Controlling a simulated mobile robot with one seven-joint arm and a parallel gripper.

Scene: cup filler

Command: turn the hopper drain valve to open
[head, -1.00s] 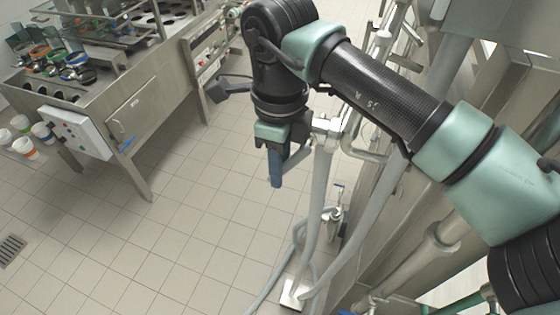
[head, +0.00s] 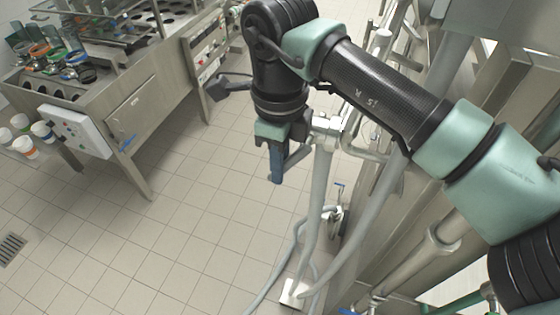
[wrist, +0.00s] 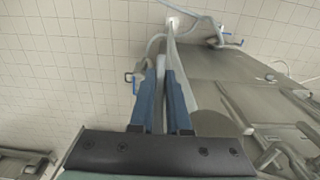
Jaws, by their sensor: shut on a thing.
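My gripper (head: 277,166) points down in the head view, beside a pale metal fitting (head: 326,126) at the top of an upright grey pipe (head: 318,185). Its blue fingers also show in the wrist view (wrist: 163,82), close together around a narrow pale grey piece (wrist: 160,92). The gripper is shut on this piece, which seems to be the valve handle. The fingers and the arm hide much of it, so its exact angle and the valve body cannot be made out.
Steel machine frames and pipes (head: 440,240) stand close on the right. A steel filler bench (head: 130,105) with cups stands at the upper left. A hose (head: 268,290) lies on the floor near the pipe foot (head: 293,293).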

